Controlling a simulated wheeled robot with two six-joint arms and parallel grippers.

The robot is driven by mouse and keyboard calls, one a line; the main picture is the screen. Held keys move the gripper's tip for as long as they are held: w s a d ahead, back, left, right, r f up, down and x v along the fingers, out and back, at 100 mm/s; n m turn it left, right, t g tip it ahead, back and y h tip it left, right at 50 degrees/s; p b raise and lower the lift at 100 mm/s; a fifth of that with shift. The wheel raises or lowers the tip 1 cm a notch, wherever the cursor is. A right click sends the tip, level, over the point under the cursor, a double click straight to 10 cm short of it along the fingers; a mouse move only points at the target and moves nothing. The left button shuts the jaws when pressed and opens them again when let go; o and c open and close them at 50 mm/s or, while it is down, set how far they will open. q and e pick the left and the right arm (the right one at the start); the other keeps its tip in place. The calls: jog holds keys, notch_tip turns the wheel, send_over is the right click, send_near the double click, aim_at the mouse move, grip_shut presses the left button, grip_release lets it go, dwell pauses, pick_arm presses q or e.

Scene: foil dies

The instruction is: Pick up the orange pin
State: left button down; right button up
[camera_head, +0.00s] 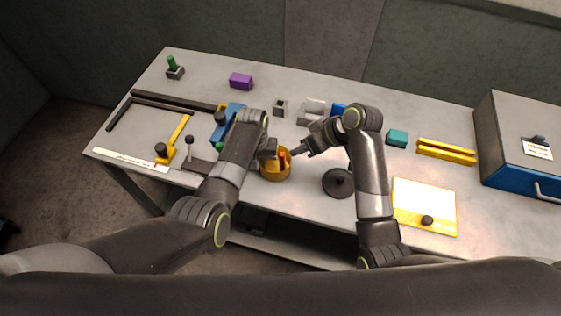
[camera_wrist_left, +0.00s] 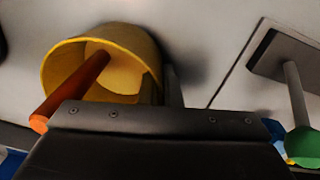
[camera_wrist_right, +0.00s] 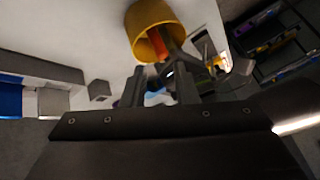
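The orange pin (camera_head: 282,160) stands tilted inside a yellow round cup (camera_head: 275,174) near the table's front edge. The left wrist view shows the pin (camera_wrist_left: 72,92) leaning on the cup's rim (camera_wrist_left: 62,52), its end sticking out. The right wrist view shows the pin (camera_wrist_right: 157,47) partly hidden in the cup (camera_wrist_right: 140,22). My left gripper (camera_head: 268,152) is just above and left of the cup; its fingers are mostly hidden. My right gripper (camera_head: 298,151) is at the cup's right side. Its fingers (camera_wrist_right: 158,88) stand apart with nothing seen between them.
A dark round disc with a knob (camera_head: 338,183) lies right of the cup. A yellow-edged panel (camera_head: 424,205) and a grey cabinet (camera_head: 524,150) are farther right. A grey block with a post (camera_head: 197,165) is left. Small blocks, including a purple one (camera_head: 240,81), stand behind.

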jog(key=s+f+m+y, duration=0.1)
jog(key=m, duration=0.5)
jog(key=m+t+y, duration=0.2)
jog(key=m+t, duration=0.5)
jog(key=m, duration=2.1)
send_near(284, 160)
jog(key=shift+g, duration=0.3)
jog(key=x, duration=0.4)
jog(key=shift+w+d+f, duration=0.15)
jog(key=shift+w+f, duration=0.05)
jog(key=shift+r+x, duration=0.1)
jog(key=shift+x, duration=1.25)
jog(key=shift+r+x, duration=0.15)
jog(key=shift+x, duration=1.15)
